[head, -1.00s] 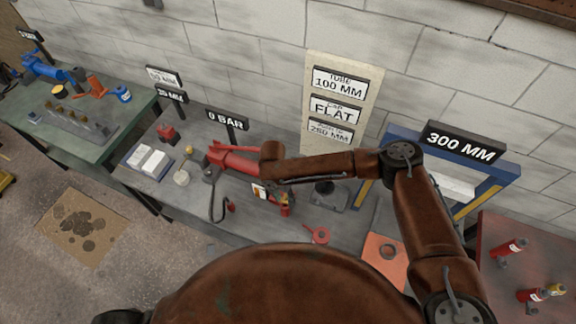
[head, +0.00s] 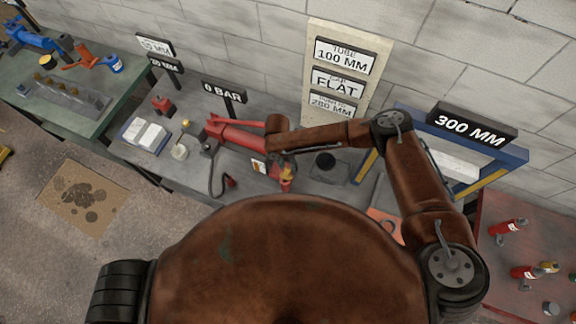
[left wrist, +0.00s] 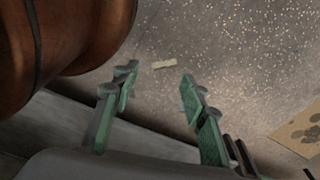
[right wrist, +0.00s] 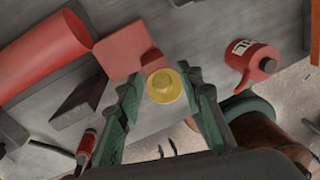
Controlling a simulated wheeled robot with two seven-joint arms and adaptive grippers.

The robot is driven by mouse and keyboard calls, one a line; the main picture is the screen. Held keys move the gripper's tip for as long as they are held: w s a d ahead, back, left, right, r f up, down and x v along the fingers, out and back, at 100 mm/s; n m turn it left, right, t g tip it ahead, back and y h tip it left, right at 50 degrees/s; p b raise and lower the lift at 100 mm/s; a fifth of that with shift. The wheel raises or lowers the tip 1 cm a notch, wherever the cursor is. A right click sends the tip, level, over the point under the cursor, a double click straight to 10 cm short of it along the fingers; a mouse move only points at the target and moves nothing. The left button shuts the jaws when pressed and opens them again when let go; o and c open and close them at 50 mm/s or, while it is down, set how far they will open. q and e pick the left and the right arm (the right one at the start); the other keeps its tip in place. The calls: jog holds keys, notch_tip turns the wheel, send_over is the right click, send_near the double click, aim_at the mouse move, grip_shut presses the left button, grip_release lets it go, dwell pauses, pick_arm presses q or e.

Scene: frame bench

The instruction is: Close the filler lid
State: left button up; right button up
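In the right wrist view a round brass-coloured cap (right wrist: 164,86) lies between the fingertips of my right gripper (right wrist: 160,92), with small gaps beside it. It is beside a red plate (right wrist: 128,50); I cannot tell for sure whether it is the filler lid. That gripper is open. In the head view my right gripper (head: 287,180) is low over the grey bench, by the red pump body (head: 238,137), and its fingers are small and unclear. My left gripper (left wrist: 158,97) is open and empty above the floor in the left wrist view. It is out of the head view.
A red labelled can (right wrist: 258,62) stands close to the right gripper. A blue frame (head: 490,180) stands at the right.

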aim_at(286, 177)
jog(key=shift+s, duration=0.2)
jog(key=shift+w+f, duration=0.1)
jog(key=shift+f, duration=0.05)
jog(key=c, duration=0.7)
grip_shut()
jog(key=shift+d, duration=0.2)
jog(key=shift+a, duration=0.15)
jog(key=shift+s+a+t+h+p, duration=0.15)
jog(key=shift+s+t+p, duration=0.25)
jog(key=shift+t+p, duration=0.1)
jog(key=shift+s+a+t+h+p, duration=0.1)
jog(key=shift+s+t+h+p, duration=0.05)
jog(key=shift+s+t+p, duration=0.25)
jog(key=shift+s+a+f+t+h+p, duration=0.1)
jog(key=shift+s+a+t+h+p, duration=0.1)
jog(key=shift+s+t+h+p, duration=0.3)
jog(key=t, duration=0.2)
jog(key=shift+s+a+f+t+h, duration=0.2)
jog(key=shift+s+f+t+h, duration=0.1)
jog(key=shift+s, duration=0.05)
pick_arm(q)
jog(key=shift+s+r, duration=0.25)
jog(key=shift+r, duration=1.05)
pick_arm(e)
jog(key=shift+s+a+f+m+t+h, duration=0.15)
jog(key=shift+s+f+t+h, duration=0.1)
jog(key=shift+t, duration=0.3)
jog(key=shift+s+f+m+t+h, duration=0.15)
jog(key=shift+t+h, duration=0.1)
jog(key=shift+t, duration=0.3)
